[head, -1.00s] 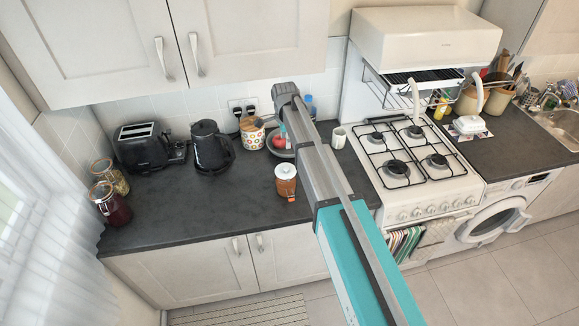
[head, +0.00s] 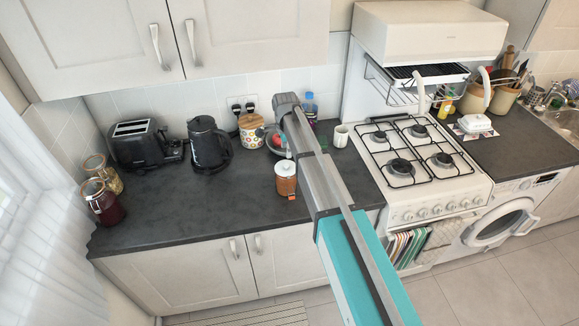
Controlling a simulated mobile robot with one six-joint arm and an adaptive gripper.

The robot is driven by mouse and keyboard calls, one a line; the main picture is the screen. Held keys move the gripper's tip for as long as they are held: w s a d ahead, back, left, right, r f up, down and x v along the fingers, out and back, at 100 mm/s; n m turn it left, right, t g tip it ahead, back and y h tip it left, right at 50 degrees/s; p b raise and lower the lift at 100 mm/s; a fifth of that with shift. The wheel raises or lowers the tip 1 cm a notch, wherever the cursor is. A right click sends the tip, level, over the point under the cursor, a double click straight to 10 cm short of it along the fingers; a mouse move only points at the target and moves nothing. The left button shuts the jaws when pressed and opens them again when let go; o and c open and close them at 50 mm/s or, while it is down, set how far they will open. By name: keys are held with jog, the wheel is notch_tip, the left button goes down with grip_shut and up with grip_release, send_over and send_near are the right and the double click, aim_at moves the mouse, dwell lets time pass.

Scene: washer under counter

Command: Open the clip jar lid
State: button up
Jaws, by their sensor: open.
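A small jar with amber-brown contents and a white lid (head: 286,181) stands upright on the dark counter, just left of my arm. Its lid looks shut, and a small orange tab shows low on its front. Two glass clip jars stand at the counter's left end: one with dark red contents (head: 105,208) and one with pale contents (head: 112,183) behind it. Their lids look shut. My arm reaches over the counter from the lower right and ends in a dark grey joint near the back wall. My gripper cannot be made out; the arm hides whatever lies beyond it.
A black toaster (head: 137,146), black kettle (head: 208,145), patterned pot (head: 251,132), partly hidden bowl and white mug (head: 341,137) stand along the back. Wall cupboards (head: 90,40) hang above. A gas hob (head: 425,160) is on the right. The counter's front left is clear.

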aim_at(287, 164)
jog(key=shift+f+b, duration=2.9)
jog(key=shift+f, duration=0.25)
grip_shut()
